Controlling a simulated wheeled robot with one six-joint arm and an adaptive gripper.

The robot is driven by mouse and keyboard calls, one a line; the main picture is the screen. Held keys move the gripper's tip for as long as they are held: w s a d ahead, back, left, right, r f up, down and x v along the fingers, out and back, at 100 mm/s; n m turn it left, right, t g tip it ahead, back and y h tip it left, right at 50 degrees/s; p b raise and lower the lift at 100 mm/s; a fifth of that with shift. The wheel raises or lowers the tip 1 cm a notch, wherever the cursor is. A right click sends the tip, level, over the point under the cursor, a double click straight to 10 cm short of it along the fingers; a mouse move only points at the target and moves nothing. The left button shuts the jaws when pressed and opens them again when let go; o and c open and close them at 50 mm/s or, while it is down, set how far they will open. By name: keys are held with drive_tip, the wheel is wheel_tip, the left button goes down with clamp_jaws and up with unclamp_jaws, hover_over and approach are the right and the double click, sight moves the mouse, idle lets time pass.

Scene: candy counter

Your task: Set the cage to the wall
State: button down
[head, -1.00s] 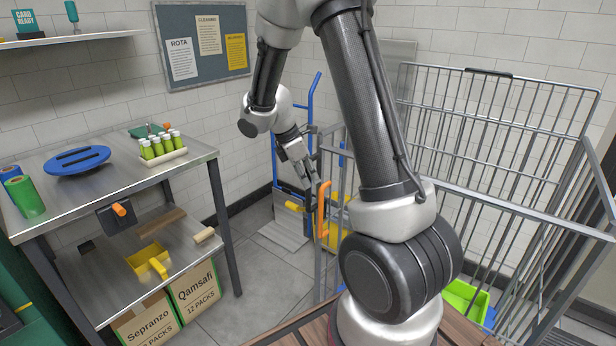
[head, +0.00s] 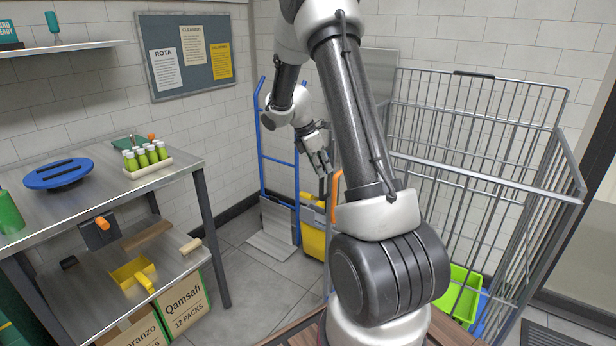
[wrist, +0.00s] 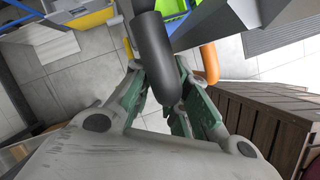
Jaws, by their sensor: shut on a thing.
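The cage (head: 480,178) is a tall grey wire roll cage at the right of the head view, beside the tiled wall. My arm hides part of its left side. My gripper (head: 325,170) is at that left side, partly hidden there. In the wrist view my gripper (wrist: 160,98) is shut on a black cylindrical grip (wrist: 155,52), which sits between the green-padded fingers. It seems to belong to the cage, but the joint is not clear. A curved orange handle (head: 336,190) stands just beside the gripper; it also shows in the wrist view (wrist: 209,62).
A blue hand truck (head: 262,150) and a yellow bucket (head: 313,243) stand by the wall behind the gripper. A steel table (head: 110,195) is at the left, with boxes (head: 185,305) below. A green crate (head: 462,290) sits low at the cage.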

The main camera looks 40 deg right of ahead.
drive_tip(key=w+d, duration=0.2)
drive_tip(key=d, duration=0.5)
drive_tip(key=w+d, duration=0.3)
drive_tip(key=d, duration=0.5)
drive_tip(key=shift+w+d, duration=0.3)
drive_tip(key=shift+w, duration=0.05)
drive_tip(key=shift+r, duration=0.15)
drive_tip(key=c, duration=1.7)
unclamp_jaws()
drive_tip(key=shift+d, duration=0.1)
drive_tip(key=shift+d, duration=0.1)
drive_tip(key=v, duration=1.2)
drive_tip(key=shift+a, duration=0.2)
